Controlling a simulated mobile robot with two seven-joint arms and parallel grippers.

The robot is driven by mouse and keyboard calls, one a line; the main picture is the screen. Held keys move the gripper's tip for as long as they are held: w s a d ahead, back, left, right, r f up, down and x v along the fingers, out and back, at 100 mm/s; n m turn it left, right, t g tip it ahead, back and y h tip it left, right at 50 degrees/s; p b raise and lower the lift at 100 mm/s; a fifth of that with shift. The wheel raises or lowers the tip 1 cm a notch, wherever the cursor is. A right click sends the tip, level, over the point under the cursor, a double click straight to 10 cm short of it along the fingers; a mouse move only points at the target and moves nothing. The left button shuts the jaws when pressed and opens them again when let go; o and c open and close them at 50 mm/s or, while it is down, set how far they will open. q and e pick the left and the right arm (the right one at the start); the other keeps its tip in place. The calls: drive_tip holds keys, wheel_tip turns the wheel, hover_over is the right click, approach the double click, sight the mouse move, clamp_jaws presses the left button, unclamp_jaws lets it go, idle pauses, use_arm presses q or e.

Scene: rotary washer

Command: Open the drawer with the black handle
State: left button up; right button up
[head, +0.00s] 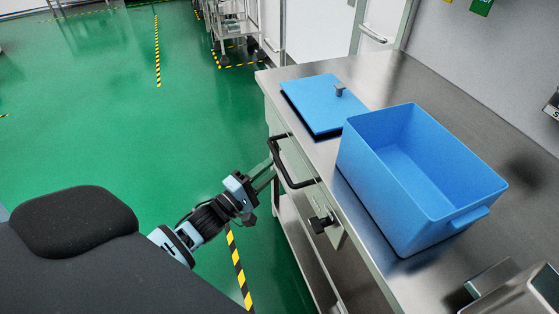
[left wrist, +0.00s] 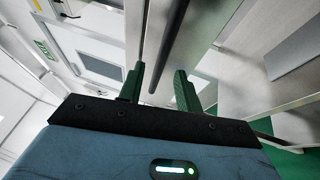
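The drawer (head: 296,140) is in the front of the steel bench, with a black bar handle (head: 284,164) standing out from it. The drawer looks shut. My left gripper (head: 268,174) is at the handle, reaching it from the left. In the left wrist view, the two green fingers of my left gripper (left wrist: 160,82) are apart, and the black handle (left wrist: 171,45) runs down into the gap between them as seen. I cannot tell whether either finger touches the handle. My right gripper is not in view.
On the bench top (head: 385,82) stand an open blue box (head: 385,190) and a blue lid (head: 320,103) with a small knob. A black knob (head: 321,222) sticks out of the bench front below the handle. The green floor (head: 120,110) left of the bench is clear. A cart (head: 238,42) stands far back.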

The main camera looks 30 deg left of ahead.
sight(279, 160)
use_arm(q)
drive_tip(key=shift+x, duration=2.45)
clamp_jaws()
